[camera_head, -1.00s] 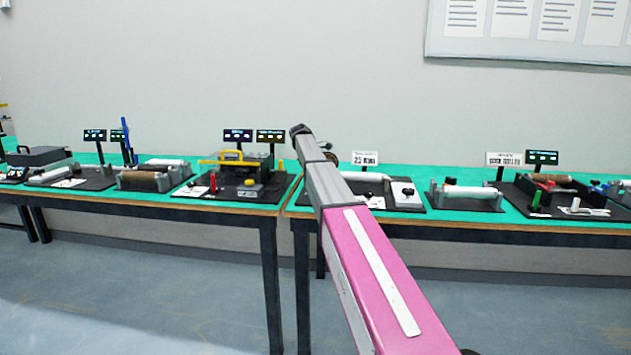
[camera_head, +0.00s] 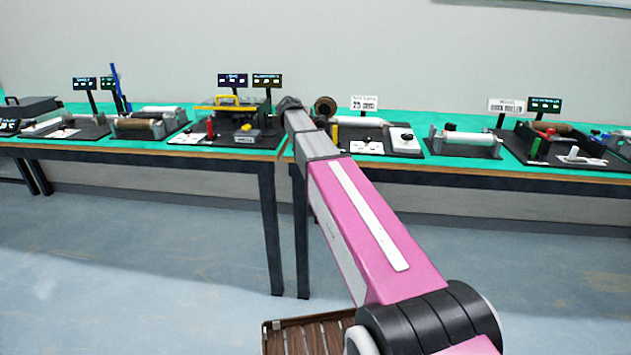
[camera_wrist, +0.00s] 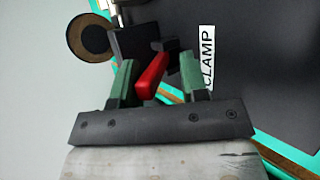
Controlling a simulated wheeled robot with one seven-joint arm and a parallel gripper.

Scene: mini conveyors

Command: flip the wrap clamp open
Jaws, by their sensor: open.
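In the wrist view a red lever (camera_wrist: 151,76), which looks like the clamp's handle, stands at a slant against a dark block (camera_wrist: 132,42). My gripper (camera_wrist: 160,73) is open, with one green finger on each side of the lever. I cannot tell whether either finger touches it. A white label reading "CLAMP" (camera_wrist: 208,58) lies on the dark base plate (camera_wrist: 265,60) to the right. In the head view my arm reaches to the bench and hides my gripper and the clamp.
A round brown roll end (camera_wrist: 91,38) is close by at upper left in the wrist view. In the head view, roller units such as a white roller (camera_head: 466,138) line the green benches (camera_head: 410,122). A slatted brown item (camera_head: 312,338) is low in front.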

